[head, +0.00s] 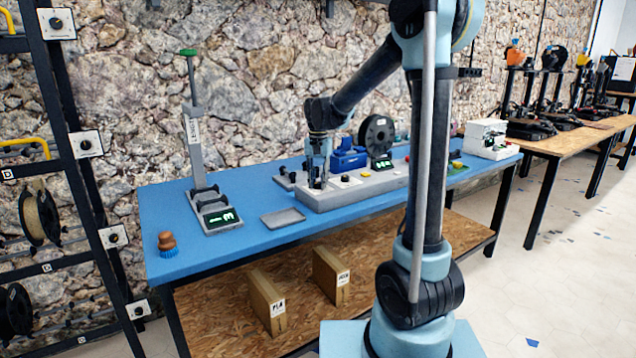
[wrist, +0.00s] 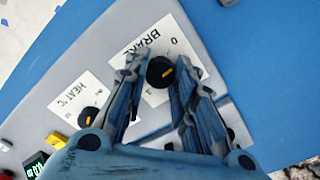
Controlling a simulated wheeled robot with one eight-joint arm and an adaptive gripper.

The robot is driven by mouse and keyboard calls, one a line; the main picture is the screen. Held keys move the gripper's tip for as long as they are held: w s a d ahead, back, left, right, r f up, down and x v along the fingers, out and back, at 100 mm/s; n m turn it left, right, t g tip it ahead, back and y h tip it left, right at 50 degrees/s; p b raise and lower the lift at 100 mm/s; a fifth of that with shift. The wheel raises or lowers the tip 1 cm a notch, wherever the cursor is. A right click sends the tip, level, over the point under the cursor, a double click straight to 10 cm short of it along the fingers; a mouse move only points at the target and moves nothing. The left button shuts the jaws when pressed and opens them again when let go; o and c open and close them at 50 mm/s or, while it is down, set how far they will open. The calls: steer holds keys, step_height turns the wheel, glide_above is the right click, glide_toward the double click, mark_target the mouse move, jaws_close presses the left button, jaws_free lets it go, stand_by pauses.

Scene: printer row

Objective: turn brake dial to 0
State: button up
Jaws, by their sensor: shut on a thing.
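The brake dial (wrist: 156,75) is a black knob with an orange mark, on a white card lettered BRAKE (wrist: 140,45). A 0 is printed on the card beyond the knob. The orange mark lies slanted on the knob and does not point squarely at the 0. My gripper (wrist: 159,66) has a finger on either side of the knob and is shut on it. In the head view my gripper (head: 318,184) points down at the left part of the grey panel (head: 330,200), and its fingers hide the brake dial there.
A HEAT dial (wrist: 88,116) sits beside the brake card on the same panel. A black spool (head: 376,134) and a blue thing (head: 347,157) stand behind the panel. A grey tray (head: 283,218) and a scale (head: 218,219) lie left of it on the blue table.

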mark_target(318, 182)
steer(key=n, duration=0.5)
stand_by(0.6)
steer(key=o, duration=1.1)
steer(key=shift+r, duration=0.1)
step_height(318, 182, up, 12)
steer(key=shift+w+f, duration=0.1)
